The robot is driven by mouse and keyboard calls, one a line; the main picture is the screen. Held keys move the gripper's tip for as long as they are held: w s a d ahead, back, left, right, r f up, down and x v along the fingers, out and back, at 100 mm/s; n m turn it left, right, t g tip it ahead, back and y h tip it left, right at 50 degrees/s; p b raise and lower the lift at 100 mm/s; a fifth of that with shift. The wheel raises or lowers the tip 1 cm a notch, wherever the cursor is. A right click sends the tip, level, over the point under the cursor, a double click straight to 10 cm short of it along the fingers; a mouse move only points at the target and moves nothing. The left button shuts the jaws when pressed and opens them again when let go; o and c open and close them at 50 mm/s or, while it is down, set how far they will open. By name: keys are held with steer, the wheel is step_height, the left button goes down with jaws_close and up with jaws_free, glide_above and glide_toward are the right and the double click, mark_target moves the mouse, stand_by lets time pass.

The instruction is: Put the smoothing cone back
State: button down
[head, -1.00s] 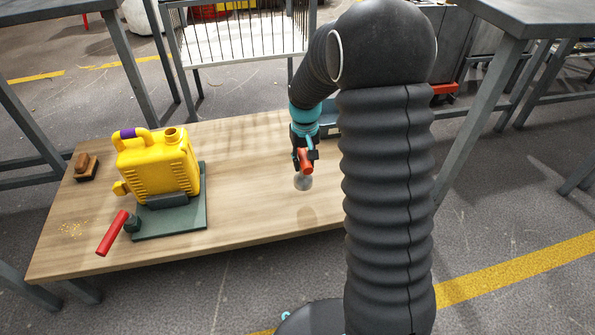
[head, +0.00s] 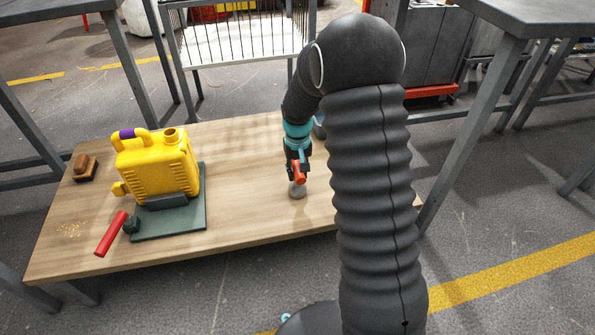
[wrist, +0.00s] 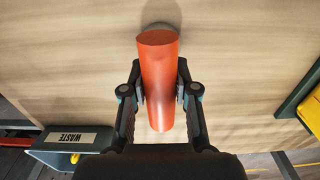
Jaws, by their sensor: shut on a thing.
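The smoothing cone has an orange handle (head: 299,174) and a rounded grey end (head: 297,191) pointing down. My gripper (head: 298,166) is shut on the handle over the right part of the wooden table. I cannot tell whether the grey end touches the table. In the wrist view the orange handle (wrist: 160,80) lies between both fingers (wrist: 161,97) of my gripper. A dim grey shape shows past the handle's far end there; I cannot tell whether it is the cone's end or a shadow.
A yellow jerry can (head: 158,165) stands on a green fixture (head: 190,217) with a red-handled clamp (head: 111,234). A brush (head: 84,167) and yellow shavings (head: 72,229) lie at the left. A grey bin labelled WASTE (wrist: 52,155) is at the table's edge. The table's middle (head: 245,180) is clear.

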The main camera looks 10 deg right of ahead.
steer(key=c, duration=0.9)
jaws_free()
step_height(320, 180, up, 12)
steer(key=p, duration=0.1)
steer(key=s+r+t, duration=0.2)
steer(key=s+r, duration=1)
steer(key=s, duration=0.1)
steer(key=shift+s+r+t, duration=0.35)
steer(key=shift+s+t, duration=0.25)
steer(key=shift+s, duration=2.3)
steer(key=shift+s+r+t, duration=0.4)
steer(key=shift+s+t, duration=0.2)
steer(key=shift+s, duration=2.25)
steer(key=shift+s+r+t, duration=0.35)
steer(key=shift+s+t, duration=0.25)
steer(key=shift+s, duration=2.3)
